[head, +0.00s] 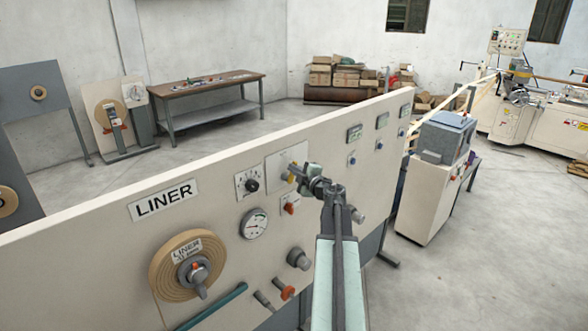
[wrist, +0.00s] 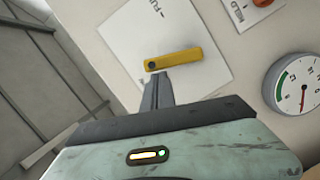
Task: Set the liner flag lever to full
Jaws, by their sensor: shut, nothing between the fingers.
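The liner flag lever (wrist: 176,59) is a yellow bar on a white plate (wrist: 125,40), with a dark pivot at its left end in the wrist view. A partly cut-off label starting "FU" (wrist: 155,8) is printed on the plate, above the lever in that view. My gripper (wrist: 160,77) is shut and empty, its tip just beside the lever near the pivot end. I cannot tell whether they touch. In the head view, my gripper (head: 297,171) partly hides the lever (head: 291,178) and its plate (head: 273,173).
The cream panel (head: 105,240) carries a LINER sign (head: 164,200), a black knob (head: 252,185), a round gauge (head: 254,223) and an orange switch (head: 290,208) close to my arm. A liner roll (head: 165,272) protrudes at left. Open floor lies right of the panel.

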